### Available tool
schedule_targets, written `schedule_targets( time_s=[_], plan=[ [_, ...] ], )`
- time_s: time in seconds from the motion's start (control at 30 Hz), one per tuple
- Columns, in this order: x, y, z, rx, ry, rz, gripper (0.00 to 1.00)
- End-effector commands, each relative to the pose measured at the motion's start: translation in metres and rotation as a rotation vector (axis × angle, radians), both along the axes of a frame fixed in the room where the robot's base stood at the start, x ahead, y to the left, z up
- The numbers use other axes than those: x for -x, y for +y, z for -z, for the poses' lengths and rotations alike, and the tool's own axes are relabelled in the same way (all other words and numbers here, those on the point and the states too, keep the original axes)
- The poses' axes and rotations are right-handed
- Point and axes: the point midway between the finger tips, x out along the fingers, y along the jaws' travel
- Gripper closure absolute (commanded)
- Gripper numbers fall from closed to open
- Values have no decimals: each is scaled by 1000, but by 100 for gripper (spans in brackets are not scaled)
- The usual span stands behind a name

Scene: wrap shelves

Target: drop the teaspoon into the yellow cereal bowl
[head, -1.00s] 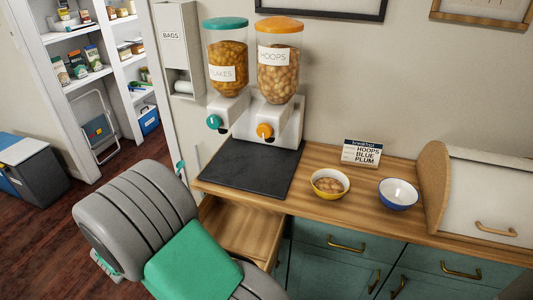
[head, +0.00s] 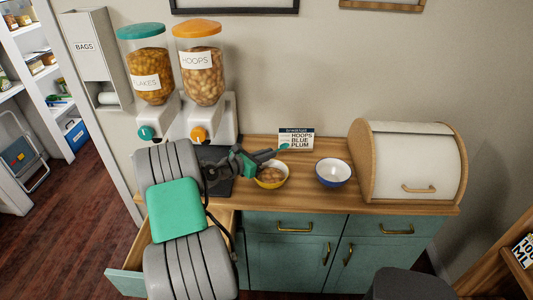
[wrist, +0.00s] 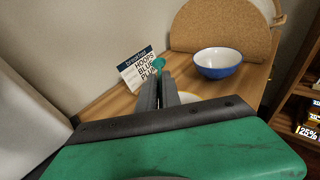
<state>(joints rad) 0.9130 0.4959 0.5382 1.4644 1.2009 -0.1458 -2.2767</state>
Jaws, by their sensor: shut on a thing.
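The yellow cereal bowl (head: 272,186) stands on the wooden counter with brown cereal in it. In the wrist view only part of its rim (wrist: 188,97) shows behind my fingers. My gripper (head: 272,156) is above the bowl's back-left side, pointing right. It is shut on the teaspoon, of which a small teal end (head: 284,146) shows beyond the fingertips. In the wrist view the teal end (wrist: 158,62) sticks up past the fingers (wrist: 161,92); the rest of the spoon is hidden.
A blue bowl (head: 333,173) stands right of the yellow one. A breakfast sign (head: 296,138) stands behind, and a bread box (head: 410,165) is at the right. Two cereal dispensers (head: 200,85) stand at the left. A drawer (head: 126,283) below the counter is open.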

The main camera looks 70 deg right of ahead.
Motion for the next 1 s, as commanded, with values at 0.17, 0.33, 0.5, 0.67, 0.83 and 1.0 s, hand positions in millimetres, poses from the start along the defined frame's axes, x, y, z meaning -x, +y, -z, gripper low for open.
schedule_targets(
  time_s=[0.17, 0.33, 0.5, 0.67, 0.83, 1.0],
  plan=[
    [-1, 0, 26, 0, 0, -2, 100],
    [-1, 0, 50, 0, -1, -3, 100],
    [-1, 0, 59, 2, -1, -3, 100],
    [-2, 0, 57, 0, -1, -4, 100],
    [-2, 0, 57, 0, -1, -4, 84],
    [-2, 0, 57, 0, 0, -4, 70]
  ],
)
